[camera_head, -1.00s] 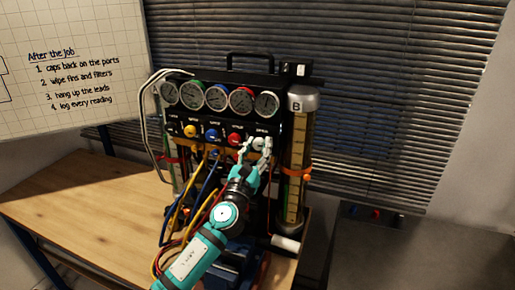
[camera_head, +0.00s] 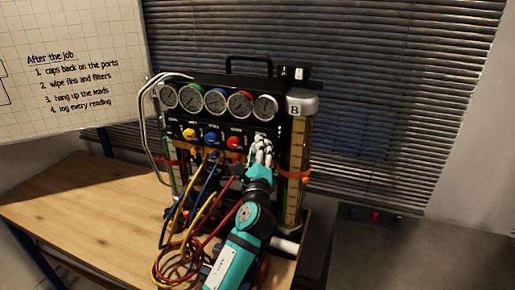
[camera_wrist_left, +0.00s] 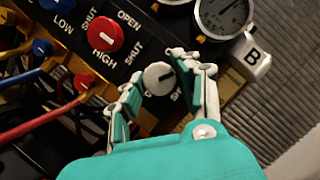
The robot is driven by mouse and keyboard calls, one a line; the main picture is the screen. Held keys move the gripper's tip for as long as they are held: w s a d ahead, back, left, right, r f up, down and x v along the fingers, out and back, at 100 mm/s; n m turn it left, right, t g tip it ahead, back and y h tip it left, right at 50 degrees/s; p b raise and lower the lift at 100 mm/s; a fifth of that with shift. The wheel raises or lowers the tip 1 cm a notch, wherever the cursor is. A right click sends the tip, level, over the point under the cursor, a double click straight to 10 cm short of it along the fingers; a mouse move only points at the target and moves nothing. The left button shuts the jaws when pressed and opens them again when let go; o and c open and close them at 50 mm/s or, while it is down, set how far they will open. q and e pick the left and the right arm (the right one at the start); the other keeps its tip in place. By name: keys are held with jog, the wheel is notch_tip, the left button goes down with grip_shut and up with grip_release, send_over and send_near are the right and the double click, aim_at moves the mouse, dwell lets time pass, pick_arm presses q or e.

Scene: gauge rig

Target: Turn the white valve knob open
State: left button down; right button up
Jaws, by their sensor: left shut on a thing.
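My left gripper (camera_wrist_left: 157,72) is shut on the knob, one finger on each side. In the head view, my left gripper (camera_head: 262,146) covers the knob at the right end of the valve row, so it is hidden there. My right gripper is in neither view.
A red HIGH knob (camera_wrist_left: 104,34) sits close left of the white one, with blue (camera_head: 211,137) and yellow (camera_head: 189,133) knobs farther left. Dial gauges (camera_head: 215,102) line the panel above. Cylinder B (camera_head: 302,105) stands right. Hoses (camera_head: 175,235) hang below; the table (camera_head: 75,205) is clear at left.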

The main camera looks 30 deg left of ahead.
pick_arm(q)
jog(key=n+g+p, duration=0.2)
jog(key=n, duration=0.3)
jog(key=shift+r+n, duration=0.1)
jog(key=shift+n, duration=0.2)
jog(key=shift+p, duration=0.35)
jog(key=c, duration=0.9)
grip_release()
jog(key=shift+c, duration=0.2)
jog(key=v, duration=0.7)
jog(key=shift+s+d, duration=0.2)
jog(key=shift+s, duration=0.05)
